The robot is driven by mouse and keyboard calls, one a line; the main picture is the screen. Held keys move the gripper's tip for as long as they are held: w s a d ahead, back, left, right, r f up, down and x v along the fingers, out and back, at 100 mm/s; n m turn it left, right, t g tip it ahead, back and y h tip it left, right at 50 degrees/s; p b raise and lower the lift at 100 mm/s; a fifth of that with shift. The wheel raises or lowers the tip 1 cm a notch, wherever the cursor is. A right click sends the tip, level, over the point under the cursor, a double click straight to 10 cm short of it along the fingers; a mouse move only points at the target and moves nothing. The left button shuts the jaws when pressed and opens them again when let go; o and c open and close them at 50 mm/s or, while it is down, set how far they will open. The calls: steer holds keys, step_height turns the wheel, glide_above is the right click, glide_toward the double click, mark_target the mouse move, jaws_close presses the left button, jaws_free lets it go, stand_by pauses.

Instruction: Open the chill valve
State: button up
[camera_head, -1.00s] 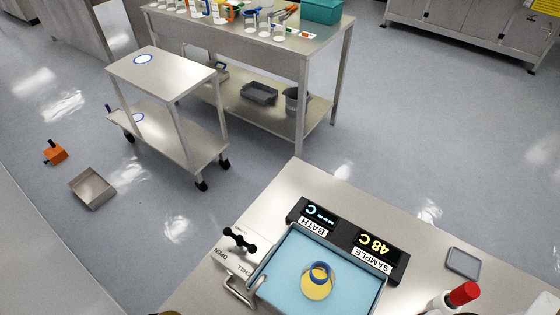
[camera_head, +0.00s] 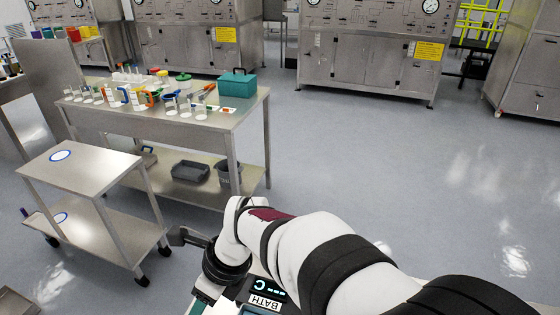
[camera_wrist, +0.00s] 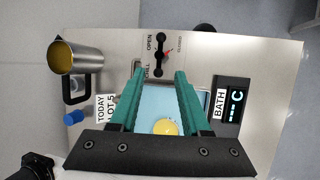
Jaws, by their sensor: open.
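The chill valve's black lobed handle (camera_wrist: 160,54) shows at the top middle of the wrist view, on a light plate marked OPEN and CHILL. My gripper (camera_wrist: 159,74) has two teal fingers, spread apart and empty. Their tips lie on either side of the handle's near end in the picture; I cannot tell the height gap or any contact. In the head view my arm hides the valve, and only a bit of teal finger shows at the bottom edge.
The blue bath (camera_wrist: 190,97) with a yellow round item (camera_wrist: 166,128) lies beneath the fingers. The BATH display (camera_wrist: 231,98) stands right. A steel pitcher (camera_wrist: 88,58), a "TODAY LOT 5" label (camera_wrist: 105,108) and a blue item (camera_wrist: 73,118) are left. A cart (camera_head: 85,167) stands beyond the bench.

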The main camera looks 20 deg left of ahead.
steer(key=x, duration=1.1)
steer(key=shift+f, duration=0.2)
jaws_close()
